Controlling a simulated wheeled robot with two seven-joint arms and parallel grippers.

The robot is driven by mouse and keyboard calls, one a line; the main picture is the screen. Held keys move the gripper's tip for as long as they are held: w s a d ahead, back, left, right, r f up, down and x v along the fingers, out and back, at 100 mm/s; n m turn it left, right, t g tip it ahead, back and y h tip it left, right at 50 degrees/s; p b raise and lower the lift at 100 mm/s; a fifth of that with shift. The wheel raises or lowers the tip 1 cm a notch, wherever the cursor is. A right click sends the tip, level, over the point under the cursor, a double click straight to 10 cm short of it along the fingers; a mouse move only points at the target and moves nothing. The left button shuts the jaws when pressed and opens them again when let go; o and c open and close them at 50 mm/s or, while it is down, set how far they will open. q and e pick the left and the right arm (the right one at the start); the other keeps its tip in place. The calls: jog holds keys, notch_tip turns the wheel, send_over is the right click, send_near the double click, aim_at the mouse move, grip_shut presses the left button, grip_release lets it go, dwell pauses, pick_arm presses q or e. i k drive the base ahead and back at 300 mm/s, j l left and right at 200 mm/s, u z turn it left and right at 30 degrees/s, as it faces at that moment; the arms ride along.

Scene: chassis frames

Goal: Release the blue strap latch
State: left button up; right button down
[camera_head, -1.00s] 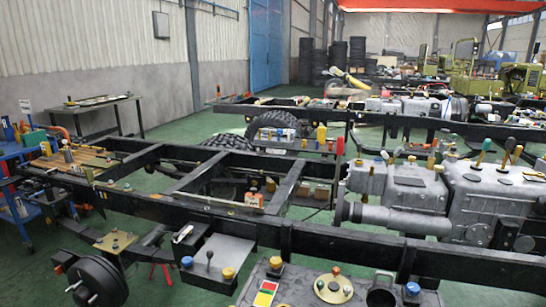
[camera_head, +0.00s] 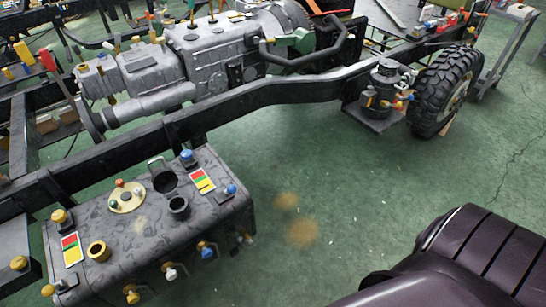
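A dark tank-like box (camera_head: 140,215) hangs beside the chassis rail in the lower left. It bears several blue parts: a blue-topped knob (camera_head: 186,156) at its back edge, a blue knob (camera_head: 231,190) at its right end, and a blue-tipped lever (camera_head: 207,253) on its front face. I cannot tell which of these is the strap latch. Yellow levers (camera_head: 131,294) and a white-tipped lever (camera_head: 170,273) sit along the same front face. Neither of my grippers is in view.
The black chassis rail (camera_head: 270,95) runs from the lower left to the upper right. A grey engine and gearbox (camera_head: 215,50) lies behind it. A tyre (camera_head: 445,90) stands at the right. The green floor (camera_head: 340,200) right of the box is clear.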

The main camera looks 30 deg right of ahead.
aim_at(231, 189)
jog(key=z, duration=0.7)
jog(key=i+l+u, duration=0.15)
jog(key=i+l, duration=0.1)
jog(key=l, duration=0.1)
